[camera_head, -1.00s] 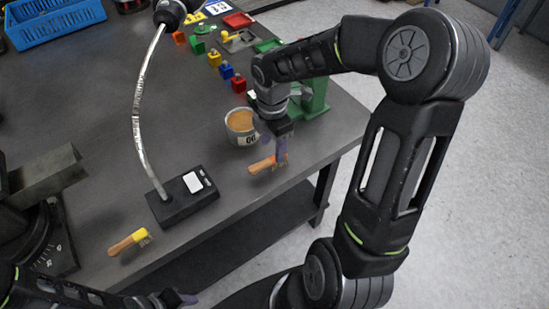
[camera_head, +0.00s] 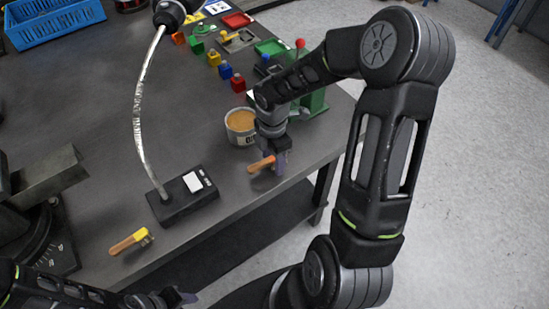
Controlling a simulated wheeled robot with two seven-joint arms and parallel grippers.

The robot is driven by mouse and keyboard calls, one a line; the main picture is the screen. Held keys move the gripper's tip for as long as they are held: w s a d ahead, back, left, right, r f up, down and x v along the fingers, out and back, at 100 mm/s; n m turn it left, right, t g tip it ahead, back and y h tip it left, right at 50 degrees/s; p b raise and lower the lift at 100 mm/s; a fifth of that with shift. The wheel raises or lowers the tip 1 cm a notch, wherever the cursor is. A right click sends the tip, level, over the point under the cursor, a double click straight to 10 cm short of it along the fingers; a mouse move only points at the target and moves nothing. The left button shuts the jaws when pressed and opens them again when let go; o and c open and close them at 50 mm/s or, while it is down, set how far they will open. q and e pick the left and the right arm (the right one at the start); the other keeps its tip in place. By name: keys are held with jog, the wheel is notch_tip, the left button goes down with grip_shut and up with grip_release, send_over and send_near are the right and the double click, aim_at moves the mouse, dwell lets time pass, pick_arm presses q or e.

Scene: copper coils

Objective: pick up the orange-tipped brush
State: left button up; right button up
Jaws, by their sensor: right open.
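The orange-tipped brush (camera_head: 261,164) lies near the right front edge of the dark table; its wooden handle points left. My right gripper (camera_head: 280,164) is open over its right end, with the fingers low around or beside the brush. That end is mostly hidden, and I cannot tell whether the fingers touch it. My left gripper (camera_head: 184,298) is at the bottom edge, in front of the table and far from this brush; its jaw opening is unclear.
A yellow-tipped brush (camera_head: 131,240) lies at the front left. A black lamp base (camera_head: 184,208) with a bent silver neck stands mid-table. A tin (camera_head: 240,128) stands close to my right gripper, with a green device (camera_head: 317,101) behind. Several coloured blocks stand further back.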

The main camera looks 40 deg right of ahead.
jog(key=shift+c, duration=0.2)
dwell(0.3)
grip_shut()
dwell(0.4)
